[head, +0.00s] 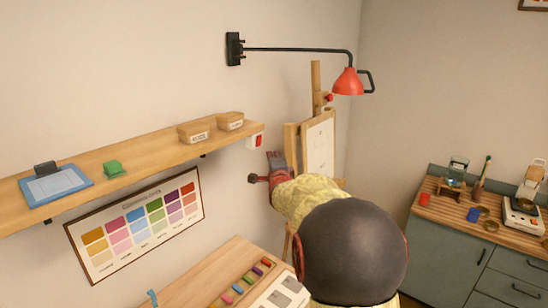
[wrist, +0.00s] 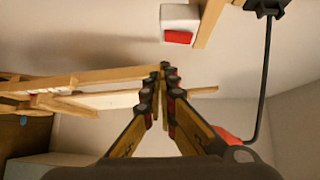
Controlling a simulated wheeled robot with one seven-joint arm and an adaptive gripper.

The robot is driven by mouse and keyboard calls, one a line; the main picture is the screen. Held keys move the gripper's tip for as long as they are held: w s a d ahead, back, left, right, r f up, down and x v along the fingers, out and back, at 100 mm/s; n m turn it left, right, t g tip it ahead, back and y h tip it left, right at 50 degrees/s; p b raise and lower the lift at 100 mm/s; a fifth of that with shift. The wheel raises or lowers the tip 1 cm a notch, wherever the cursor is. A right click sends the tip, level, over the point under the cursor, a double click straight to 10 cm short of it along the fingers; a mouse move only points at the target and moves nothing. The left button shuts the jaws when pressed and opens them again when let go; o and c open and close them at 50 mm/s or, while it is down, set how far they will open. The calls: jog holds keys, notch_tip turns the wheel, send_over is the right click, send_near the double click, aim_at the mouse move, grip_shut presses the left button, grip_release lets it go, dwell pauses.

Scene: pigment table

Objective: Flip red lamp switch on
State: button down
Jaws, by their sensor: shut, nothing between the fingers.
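The red lamp (head: 348,83) hangs from a black wall arm at the upper right in the head view. Part of its red shade (wrist: 226,138) shows behind my fingers in the wrist view. The switch is a white box with a red rocker (head: 256,141), on the wall by the right end of the shelf. It also shows at the top of the wrist view (wrist: 180,22). My gripper (head: 274,157) is just below and right of the switch in the head view. In the wrist view its closed fingertips (wrist: 167,72) are apart from the switch and empty.
The wooden shelf (head: 110,160) ends close to the switch and carries boxes and a clipboard. An easel (head: 318,145) stands behind my gripper. The black lamp bracket (head: 234,49) is higher on the wall. A worktable (head: 215,275) lies below.

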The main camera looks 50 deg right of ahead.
jog(key=b+v, duration=0.1)
jog(key=v, duration=0.6)
jog(key=shift+s+f, duration=0.3)
jog(key=shift+f, duration=0.1)
